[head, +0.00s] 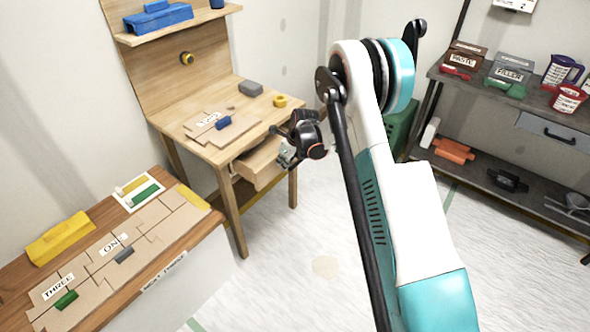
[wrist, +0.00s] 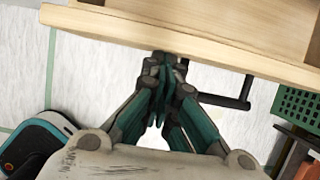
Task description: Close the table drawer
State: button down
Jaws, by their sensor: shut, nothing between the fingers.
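The wooden table (head: 205,148) stands at the centre left in the head view. Its drawer (head: 257,163) is pulled out below the tabletop. In the wrist view the drawer's pale wooden front (wrist: 200,43) crosses the top, with a black bar handle (wrist: 236,102) to the right of my fingers. My gripper (head: 287,158) is at the drawer's front, partly covered by my wrist. In the wrist view my gripper (wrist: 162,68) is shut and empty, its fingertips close against the drawer front. I cannot tell whether they touch it. The handle is not between the fingers.
Blocks and a yellow tape roll (head: 280,101) lie on the tabletop. The floor between is clear.

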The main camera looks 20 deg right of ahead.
jog(key=w+a, duration=0.4)
jog(key=w, duration=0.1)
jog(key=w+a, duration=0.1)
jog(key=w, duration=0.2)
jog(key=shift+a, duration=0.4)
jog(key=shift+s+d, duration=0.1)
